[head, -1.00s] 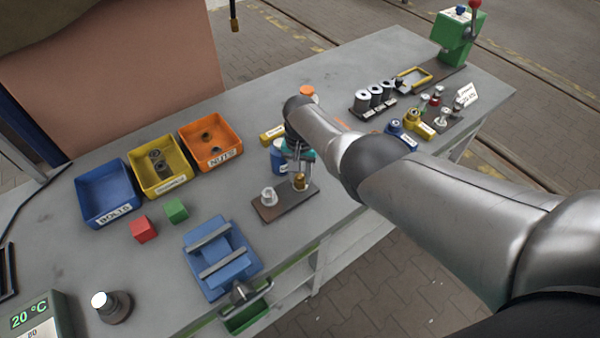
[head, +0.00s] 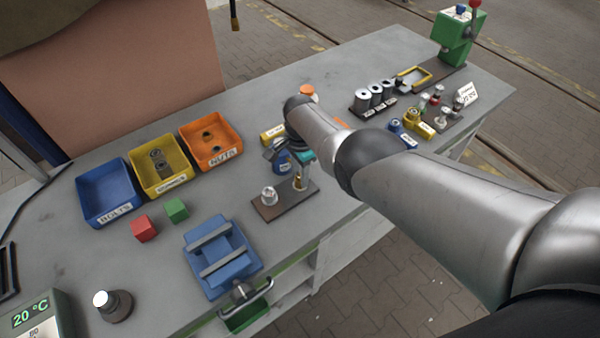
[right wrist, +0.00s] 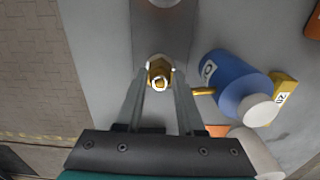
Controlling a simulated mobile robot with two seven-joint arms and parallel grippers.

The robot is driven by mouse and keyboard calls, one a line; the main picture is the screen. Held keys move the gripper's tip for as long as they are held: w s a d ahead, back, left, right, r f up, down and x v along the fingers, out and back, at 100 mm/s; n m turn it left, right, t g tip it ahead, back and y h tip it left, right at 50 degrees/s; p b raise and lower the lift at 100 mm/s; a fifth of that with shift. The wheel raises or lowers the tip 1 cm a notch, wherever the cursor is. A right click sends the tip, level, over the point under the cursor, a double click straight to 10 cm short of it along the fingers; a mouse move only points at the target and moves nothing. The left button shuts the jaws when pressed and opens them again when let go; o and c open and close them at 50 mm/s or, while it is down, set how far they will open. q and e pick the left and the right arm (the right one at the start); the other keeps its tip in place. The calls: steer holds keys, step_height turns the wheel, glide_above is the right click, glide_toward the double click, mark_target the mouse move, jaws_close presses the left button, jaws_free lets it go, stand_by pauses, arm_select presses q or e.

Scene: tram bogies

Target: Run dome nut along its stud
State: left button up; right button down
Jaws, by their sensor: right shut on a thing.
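A brass dome nut (head: 299,184) sits at the right end of a dark brown plate (head: 284,206) on the bench. In the right wrist view the brass nut (right wrist: 160,74) stands between the two fingertips of my right gripper (right wrist: 161,70), which is shut on it from both sides. A pale round stud tip shows in the nut's middle. In the head view my right gripper (head: 301,172) is partly hidden by its own arm. A second, silver fitting (head: 268,194) stands at the plate's left end, apart from the gripper. My left gripper is in neither view.
A blue bottle (right wrist: 235,84) with a brass spout lies close right of the fingers in the wrist view. Blue (head: 108,193), yellow (head: 159,164) and orange (head: 211,143) bins stand left. A blue fixture (head: 220,258) sits at the front edge.

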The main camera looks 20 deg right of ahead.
steer(key=shift+w+d+r, duration=0.1)
steer(key=shift+w+r, duration=0.15)
steer(key=shift+w, duration=0.05)
steer(key=c, duration=0.9)
jaws_free()
steer(key=o, duration=0.4)
steer(key=shift+s+f, duration=0.15)
steer(key=shift+s, duration=0.1)
step_height(320, 180, up, 8)
steer(key=p, duration=0.6)
steer(key=shift+r, duration=3.65)
